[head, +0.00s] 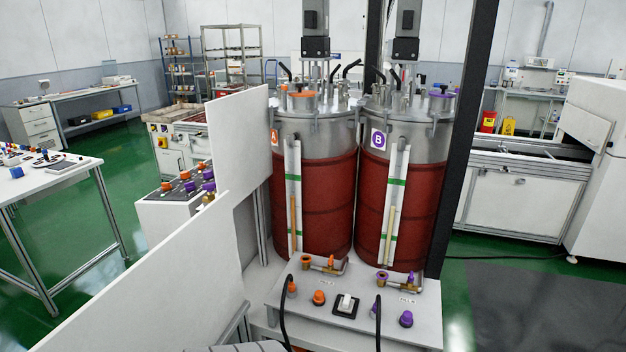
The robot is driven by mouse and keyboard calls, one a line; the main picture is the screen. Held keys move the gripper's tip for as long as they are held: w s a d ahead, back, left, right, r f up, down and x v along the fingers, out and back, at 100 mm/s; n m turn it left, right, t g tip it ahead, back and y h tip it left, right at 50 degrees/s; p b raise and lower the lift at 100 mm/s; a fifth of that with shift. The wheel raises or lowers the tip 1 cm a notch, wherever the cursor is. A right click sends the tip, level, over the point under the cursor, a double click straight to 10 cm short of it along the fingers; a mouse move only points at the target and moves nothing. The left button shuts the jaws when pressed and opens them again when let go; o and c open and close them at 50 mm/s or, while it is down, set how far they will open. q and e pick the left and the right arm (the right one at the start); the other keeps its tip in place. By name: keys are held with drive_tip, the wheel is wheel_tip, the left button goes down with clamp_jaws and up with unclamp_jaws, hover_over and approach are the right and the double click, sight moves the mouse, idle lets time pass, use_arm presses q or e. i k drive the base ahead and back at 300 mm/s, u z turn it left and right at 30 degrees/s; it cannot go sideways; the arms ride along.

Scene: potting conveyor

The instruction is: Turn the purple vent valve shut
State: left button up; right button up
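Two steel tanks with dark red lower bodies stand side by side. The right tank (401,215) carries a purple "B" label (378,140). On its lid a purple-topped fitting (441,92) shows at the right. A smaller purple part shows behind the lid's left side, partly hidden. A brass valve with a purple handle (382,277) sits at the foot of this tank. None of these purple parts is marked as the vent valve, and I cannot tell whether any is open or shut. Neither of my grippers is in view.
The left tank (312,215) has orange fittings. The front panel (345,290) holds orange and purple knobs, a switch and black hoses. White panels (240,145) stand at the left. A dark post (468,140) rises right of the tanks.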

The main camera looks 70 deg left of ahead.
sight(209, 186)
drive_tip(key=z, duration=0.4)
drive_tip(key=k, duration=2.45)
drive_tip(key=z, duration=1.7)
drive_tip(key=k, duration=2.55)
drive_tip(key=u, duration=2.9)
drive_tip(key=i, duration=1.4)
drive_tip(key=z, duration=0.6)
